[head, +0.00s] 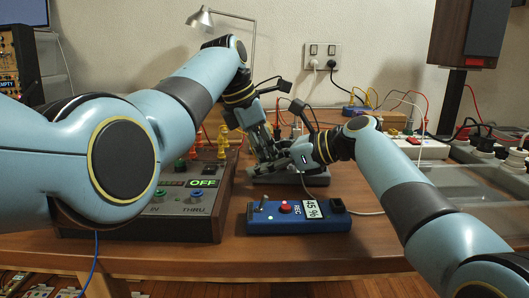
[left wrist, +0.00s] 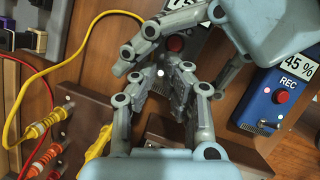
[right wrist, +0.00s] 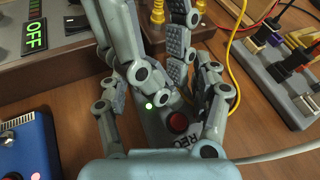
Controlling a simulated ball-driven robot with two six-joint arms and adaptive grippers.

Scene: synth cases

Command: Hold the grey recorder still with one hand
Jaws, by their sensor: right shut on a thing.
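The grey recorder (head: 318,180) lies on the table behind the blue recorder, mostly covered by my grippers in the head view. Its red button (right wrist: 178,122) and REC label show in the right wrist view, with a small green light. In the left wrist view its red button (left wrist: 175,44) and part of its display show. My right gripper (right wrist: 162,95) is shut on the grey recorder, one finger on each side. My left gripper (left wrist: 168,78) is open and empty, its fingers close above the recorder's far end and near the right gripper's fingers.
A blue recorder (head: 275,224) reading 45 % stands in front. A grey panel (head: 135,222) showing OFF, with plugs and sockets, is at left. A power strip (right wrist: 275,85), cables and a clear-walled container (head: 470,180) are at right. The front table edge is clear.

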